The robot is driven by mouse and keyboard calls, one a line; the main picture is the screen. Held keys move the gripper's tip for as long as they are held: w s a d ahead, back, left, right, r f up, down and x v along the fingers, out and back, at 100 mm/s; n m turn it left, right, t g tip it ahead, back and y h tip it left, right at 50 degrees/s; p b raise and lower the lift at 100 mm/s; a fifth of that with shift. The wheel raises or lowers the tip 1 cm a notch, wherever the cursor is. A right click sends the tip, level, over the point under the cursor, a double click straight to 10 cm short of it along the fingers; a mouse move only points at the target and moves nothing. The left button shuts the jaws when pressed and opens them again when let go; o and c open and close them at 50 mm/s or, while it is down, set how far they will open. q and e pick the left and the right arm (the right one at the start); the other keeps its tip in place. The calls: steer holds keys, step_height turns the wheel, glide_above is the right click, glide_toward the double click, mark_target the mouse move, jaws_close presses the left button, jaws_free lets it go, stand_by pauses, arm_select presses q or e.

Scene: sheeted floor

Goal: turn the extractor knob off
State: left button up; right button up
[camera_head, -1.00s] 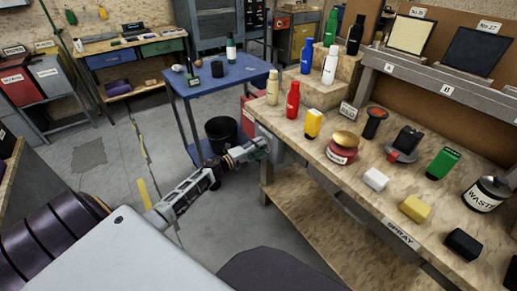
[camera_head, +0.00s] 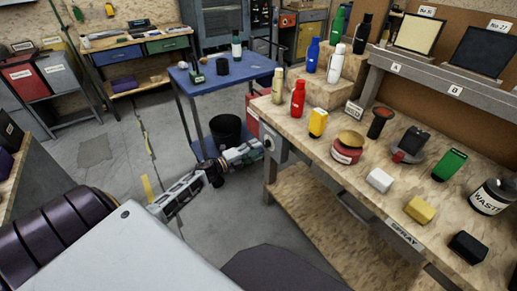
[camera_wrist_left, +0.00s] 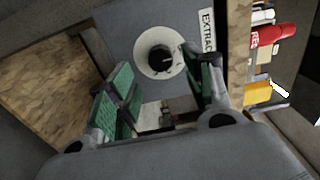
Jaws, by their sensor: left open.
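The extractor knob (camera_wrist_left: 161,58) is a black knob on a round white dial plate, on a grey panel with a partly cut-off label (camera_wrist_left: 208,30) that reads "EXTRAC". In the head view, the grey box (camera_head: 277,153) carrying it is at the bench's left end. My left gripper (camera_wrist_left: 162,85) is open, with green pads on its fingers. In the wrist view the knob shows between and beyond its fingertips, and no contact shows. In the head view the left gripper (camera_head: 247,152) is right beside the box. My right gripper is not in view.
The wooden bench (camera_head: 392,196) holds bottles, a waste jar (camera_head: 490,197) and several small blocks. A blue table (camera_head: 222,80) and a black bin (camera_head: 225,130) stand behind my left arm. Open floor lies to the left.

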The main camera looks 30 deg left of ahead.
arm_select(q)
steer(key=v, duration=0.7)
steer(key=shift+s, duration=0.25)
steer(key=shift+a, duration=0.1)
stand_by(0.4)
